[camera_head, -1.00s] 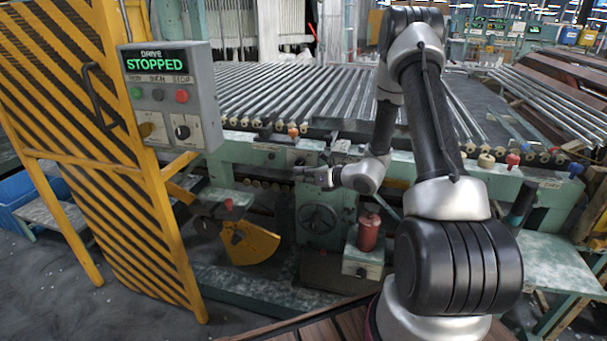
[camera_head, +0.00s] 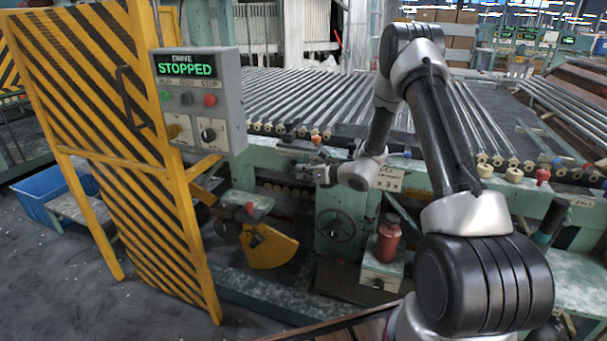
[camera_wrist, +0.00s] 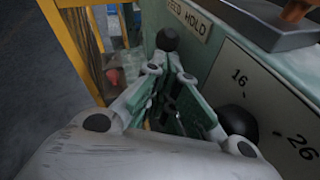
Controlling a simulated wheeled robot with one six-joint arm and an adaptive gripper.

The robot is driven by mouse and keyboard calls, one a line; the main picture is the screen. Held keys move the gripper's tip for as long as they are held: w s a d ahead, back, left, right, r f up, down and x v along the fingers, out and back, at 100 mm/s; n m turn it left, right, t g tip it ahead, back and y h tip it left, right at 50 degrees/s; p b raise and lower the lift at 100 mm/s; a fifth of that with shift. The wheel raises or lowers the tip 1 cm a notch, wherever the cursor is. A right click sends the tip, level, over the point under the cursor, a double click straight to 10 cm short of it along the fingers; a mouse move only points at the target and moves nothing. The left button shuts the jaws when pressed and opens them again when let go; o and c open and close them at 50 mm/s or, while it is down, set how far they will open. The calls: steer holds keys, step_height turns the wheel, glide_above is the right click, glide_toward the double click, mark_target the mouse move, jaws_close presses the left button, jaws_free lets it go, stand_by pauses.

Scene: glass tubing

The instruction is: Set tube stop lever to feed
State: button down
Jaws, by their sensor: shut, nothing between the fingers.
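A black ball knob (camera_wrist: 168,38), seemingly the lever's, stands just beyond my fingertips in the wrist view. It is beside a plate lettered FEED HOLD (camera_wrist: 189,18) on the green machine face. My gripper (camera_wrist: 170,88) is shut and empty, pointing toward the knob; I cannot tell whether they touch. The lever's shaft is hidden behind my fingers. In the head view my gripper (camera_head: 304,172) is at the machine's front rail, below an orange knob (camera_head: 316,139) and above the handwheel (camera_head: 338,225). The lever is too small to make out there.
A drive panel (camera_head: 199,96) reading STOPPED stands left, beside a yellow-black striped gate (camera_head: 105,130). A second black knob (camera_wrist: 238,120) sits close to my gripper's right by a dial marked 16 and 26. Glass tubes (camera_head: 320,98) lie behind the rail.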

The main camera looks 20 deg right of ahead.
steer(key=shift+r, duration=0.15)
steer(key=shift+w+a+r+g+h, duration=0.1)
steer(key=shift+r+g+h, duration=0.05)
steer(key=shift+g+h, duration=0.15)
